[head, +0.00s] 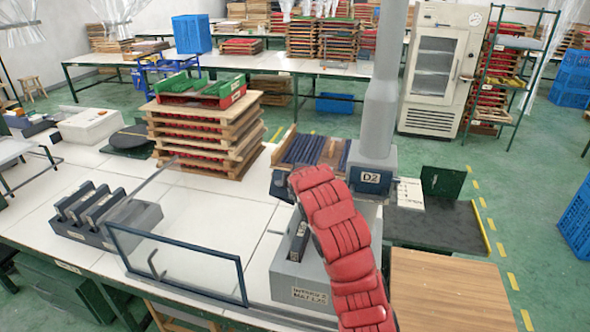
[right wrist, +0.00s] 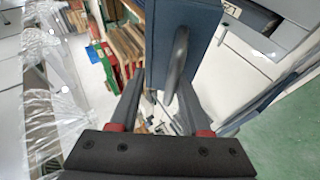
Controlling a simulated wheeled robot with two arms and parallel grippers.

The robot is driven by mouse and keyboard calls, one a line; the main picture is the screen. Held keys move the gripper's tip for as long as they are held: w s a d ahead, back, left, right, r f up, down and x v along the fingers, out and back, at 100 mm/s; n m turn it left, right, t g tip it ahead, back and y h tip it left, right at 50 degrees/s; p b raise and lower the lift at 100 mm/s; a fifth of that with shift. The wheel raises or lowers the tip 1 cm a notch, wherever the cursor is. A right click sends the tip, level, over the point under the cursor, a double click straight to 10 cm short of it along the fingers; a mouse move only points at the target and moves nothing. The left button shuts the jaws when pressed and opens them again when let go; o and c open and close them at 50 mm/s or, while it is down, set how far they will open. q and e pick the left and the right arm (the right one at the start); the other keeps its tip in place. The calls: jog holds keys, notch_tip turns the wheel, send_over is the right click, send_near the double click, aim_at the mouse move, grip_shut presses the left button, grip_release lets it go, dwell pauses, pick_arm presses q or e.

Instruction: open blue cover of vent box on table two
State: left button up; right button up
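The grey vent box (head: 371,160) with a "D2" label and a tall pipe stands on the table, partly behind my red right arm. In the right wrist view, a flat blue panel with the look of the cover (right wrist: 160,45) stands upright, with a curved grey handle (right wrist: 178,62) on it. My right gripper (right wrist: 160,92) has its fingers apart, and the handle lies between them near the right finger. Whether a finger touches it I cannot tell. In the head view the right fingertips are hidden or too small to make out. My left gripper is in neither view.
A glass-like framed panel (head: 180,265) stands at the table's front edge. A grey box with dark slots (head: 105,220) is at left, and stacked wooden trays (head: 200,135) stand behind. A grey labelled box (head: 300,280) sits beside my right arm.

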jog(key=shift+s+f, duration=0.15)
jog(key=shift+f, duration=0.05)
jog(key=s+d+r+p, duration=0.4)
jog(key=s+r+p, duration=0.6)
jog(key=r, duration=0.5)
jog(key=shift+s, duration=1.3)
dwell(0.5)
jog(key=shift+r, duration=0.1)
dwell(0.3)
